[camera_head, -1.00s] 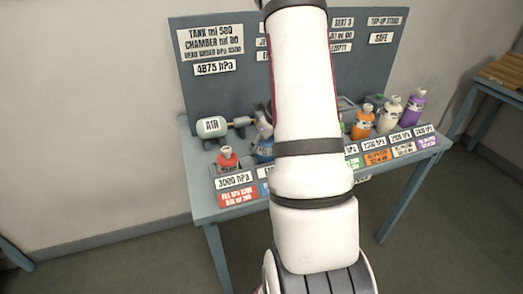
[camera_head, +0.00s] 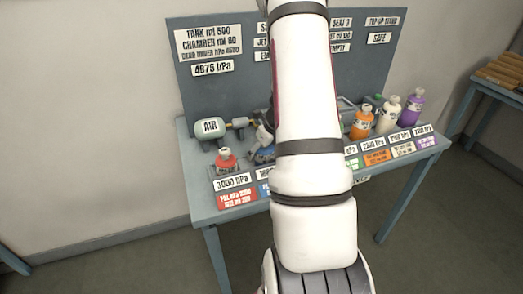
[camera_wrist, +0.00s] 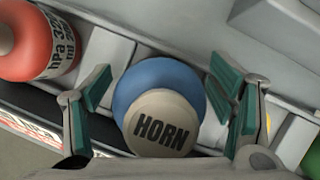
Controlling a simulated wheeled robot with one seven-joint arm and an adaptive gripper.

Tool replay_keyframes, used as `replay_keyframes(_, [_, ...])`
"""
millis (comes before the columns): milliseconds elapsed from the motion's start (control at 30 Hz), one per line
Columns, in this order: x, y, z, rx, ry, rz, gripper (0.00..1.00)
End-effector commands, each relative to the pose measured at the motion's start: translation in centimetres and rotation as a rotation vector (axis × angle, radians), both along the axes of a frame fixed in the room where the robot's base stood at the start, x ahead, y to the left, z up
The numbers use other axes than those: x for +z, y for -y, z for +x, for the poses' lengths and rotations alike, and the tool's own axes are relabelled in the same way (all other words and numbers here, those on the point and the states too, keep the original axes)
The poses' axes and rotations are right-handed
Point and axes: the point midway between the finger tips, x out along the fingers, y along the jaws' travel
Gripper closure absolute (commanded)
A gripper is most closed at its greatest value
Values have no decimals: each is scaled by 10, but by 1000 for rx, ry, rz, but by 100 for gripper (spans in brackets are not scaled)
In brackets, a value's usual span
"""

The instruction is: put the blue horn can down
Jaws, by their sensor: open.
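The blue horn can (camera_wrist: 162,80) stands in the tray row in the wrist view, its cream top reading "HORN" towards the camera. My gripper (camera_wrist: 163,100) is open, with one green-padded finger on each side of the can and visible gaps between pads and can. In the head view, part of the blue can (camera_head: 264,154) shows beside the red can, at the left edge of my arm. My arm hides most of the gripper there.
A red can (camera_head: 226,161) stands just left of the blue one; it also shows in the wrist view (camera_wrist: 35,38). Orange (camera_head: 362,122), cream (camera_head: 387,115) and purple (camera_head: 411,107) cans stand at the right. An air tank (camera_head: 211,128) lies behind. The table's (camera_head: 207,208) front edge carries labels.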

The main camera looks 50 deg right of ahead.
Motion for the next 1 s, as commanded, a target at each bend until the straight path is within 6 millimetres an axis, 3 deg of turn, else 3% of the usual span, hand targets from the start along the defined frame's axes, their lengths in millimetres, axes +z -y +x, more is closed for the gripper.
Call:
replay_keyframes(167, [5,0,-1,1,1,-1,24])
replay_keyframes(700, [96,-8,-40,0,2,-3,24])
replay_keyframes(1000, [112,-10,-48,1,0,0,24])
